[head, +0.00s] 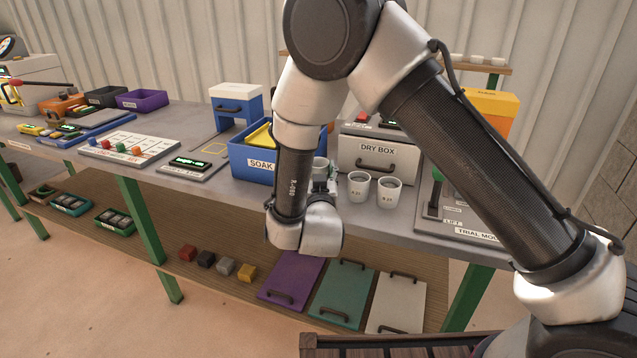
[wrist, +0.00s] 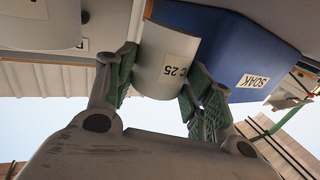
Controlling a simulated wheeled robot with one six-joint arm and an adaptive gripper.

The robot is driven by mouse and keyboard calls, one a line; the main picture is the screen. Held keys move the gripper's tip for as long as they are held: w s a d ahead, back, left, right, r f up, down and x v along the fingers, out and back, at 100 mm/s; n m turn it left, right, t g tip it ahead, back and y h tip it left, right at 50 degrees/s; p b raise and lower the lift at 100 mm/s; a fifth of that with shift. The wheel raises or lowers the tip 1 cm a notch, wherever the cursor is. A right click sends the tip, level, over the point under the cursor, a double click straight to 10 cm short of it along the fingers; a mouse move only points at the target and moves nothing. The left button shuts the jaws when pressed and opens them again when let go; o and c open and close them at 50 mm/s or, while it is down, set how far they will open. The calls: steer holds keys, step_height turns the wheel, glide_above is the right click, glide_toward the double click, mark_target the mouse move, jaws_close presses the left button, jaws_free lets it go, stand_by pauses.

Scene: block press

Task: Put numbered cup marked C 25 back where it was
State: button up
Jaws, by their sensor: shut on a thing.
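The white cup marked C 25 (wrist: 160,62) is between the two green-padded fingers of my gripper (wrist: 160,90) in the wrist view, and the gripper is shut on it. In the head view the cup (head: 320,166) shows only in part, behind my gripper (head: 325,187), close to the right side of the blue SOAK box (head: 238,160). My wrist hides its lower part, so I cannot tell whether it touches the bench. Two more white cups (head: 359,186) and (head: 388,191) stand upright to its right, in front of the DRY BOX.
The grey DRY BOX (head: 365,154) stands behind the cups. A lever panel (head: 462,214) is at the right end of the bench (head: 222,186). A numbered block board (head: 125,146) lies left. Coloured blocks and handled panels are on the lower shelf.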

steer(key=shift+f, duration=1.5)
steer(key=shift+f, duration=0.15)
steer(key=o, duration=1.2)
steer(key=shift+c, duration=0.2)
